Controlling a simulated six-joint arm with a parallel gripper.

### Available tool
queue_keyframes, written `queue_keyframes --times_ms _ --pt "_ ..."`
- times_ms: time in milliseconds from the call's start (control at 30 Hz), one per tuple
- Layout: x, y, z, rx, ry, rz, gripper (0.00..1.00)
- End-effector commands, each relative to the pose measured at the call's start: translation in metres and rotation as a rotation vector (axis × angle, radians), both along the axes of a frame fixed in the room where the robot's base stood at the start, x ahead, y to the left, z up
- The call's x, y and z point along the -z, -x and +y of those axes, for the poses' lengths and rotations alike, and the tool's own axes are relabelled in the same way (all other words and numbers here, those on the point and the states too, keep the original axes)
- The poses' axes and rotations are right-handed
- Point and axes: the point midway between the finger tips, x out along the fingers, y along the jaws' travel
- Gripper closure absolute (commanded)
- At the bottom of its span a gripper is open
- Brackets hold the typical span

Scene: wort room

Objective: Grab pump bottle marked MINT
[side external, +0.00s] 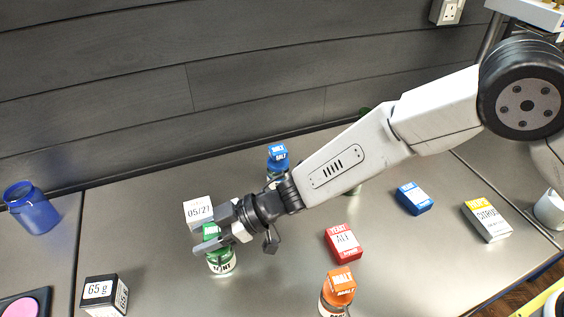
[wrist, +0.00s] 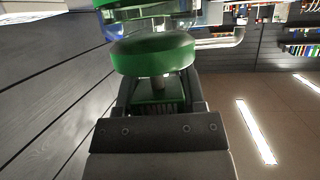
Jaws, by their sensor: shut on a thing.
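The pump bottle marked MINT (side external: 222,264) has a green top and a white label that reads partly as "INT". It is at the left middle of the bench in the side external view and looks about upright. My gripper (side external: 224,241) reaches in from the right and is shut on its green upper part, hiding some of it. In the wrist view the round green pump head (wrist: 152,54) fills the upper middle, above a green collar. I cannot tell whether the bottle's base touches the bench.
A white box marked 05/2 (side external: 198,211) stands close behind the bottle. A blue-topped bottle (side external: 277,158) is behind my wrist. An orange-topped bottle (side external: 339,287) and a red box (side external: 343,243) are to the right. A black 65 g box (side external: 105,295) is front left.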

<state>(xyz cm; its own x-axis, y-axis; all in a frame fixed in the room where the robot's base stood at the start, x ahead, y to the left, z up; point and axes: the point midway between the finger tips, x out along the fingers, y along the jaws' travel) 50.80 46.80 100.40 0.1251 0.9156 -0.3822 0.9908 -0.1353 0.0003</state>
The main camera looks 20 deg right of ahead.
Motion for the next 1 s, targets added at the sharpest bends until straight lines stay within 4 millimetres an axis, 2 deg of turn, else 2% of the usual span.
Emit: queue_keyframes --times_ms 567,867,1000 --pt "-0.006 0.000 0.001 -0.001 -0.004 -0.002 1.00" --pt "-0.033 -0.001 0.001 -0.001 -0.004 -0.005 1.00" --pt "-0.045 0.006 -0.006 -0.001 -0.004 -0.003 1.00"
